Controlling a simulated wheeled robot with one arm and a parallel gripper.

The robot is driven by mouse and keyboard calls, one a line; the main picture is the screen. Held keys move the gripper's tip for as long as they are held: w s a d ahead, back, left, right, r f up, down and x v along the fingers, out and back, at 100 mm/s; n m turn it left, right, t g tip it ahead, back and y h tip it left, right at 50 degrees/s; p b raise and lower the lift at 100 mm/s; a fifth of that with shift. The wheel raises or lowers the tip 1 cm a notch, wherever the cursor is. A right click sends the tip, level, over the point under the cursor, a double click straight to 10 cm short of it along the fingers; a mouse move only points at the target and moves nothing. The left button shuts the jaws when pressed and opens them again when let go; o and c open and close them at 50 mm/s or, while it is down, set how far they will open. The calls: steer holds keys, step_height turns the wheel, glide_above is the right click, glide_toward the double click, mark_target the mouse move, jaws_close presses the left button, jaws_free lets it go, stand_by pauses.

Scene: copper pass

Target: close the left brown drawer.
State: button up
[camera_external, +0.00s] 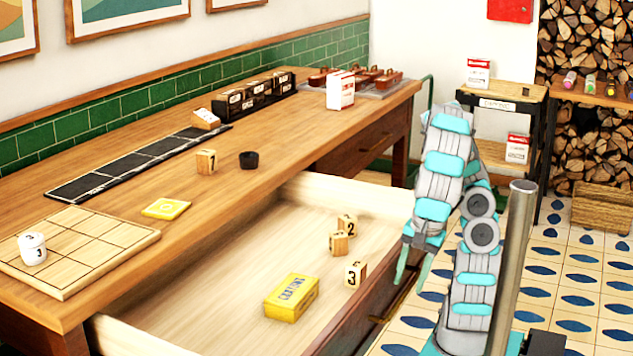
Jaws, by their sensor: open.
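The left brown drawer (232,262) stands pulled out from the long wooden table, showing its pale interior. A yellow box (292,297) and several wooden number blocks (355,273) lie inside it. My gripper (408,272) points down beside the right end of the drawer front. It looks open and holds nothing. My arm hides part of the drawer's right end, and I cannot tell whether the gripper touches the panel.
The tabletop (290,155) carries a wooden grid board (110,243), a black strip (135,165), blocks and boxes. A second drawer (362,140) farther along looks shut. A small shelf cart (500,100) stands behind my arm. Patterned floor tiles (570,300) are clear at right.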

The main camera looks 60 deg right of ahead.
steer(key=shift+w+f, duration=0.2)
steer(key=shift+f, duration=0.75)
jaws_close()
stand_by(0.8)
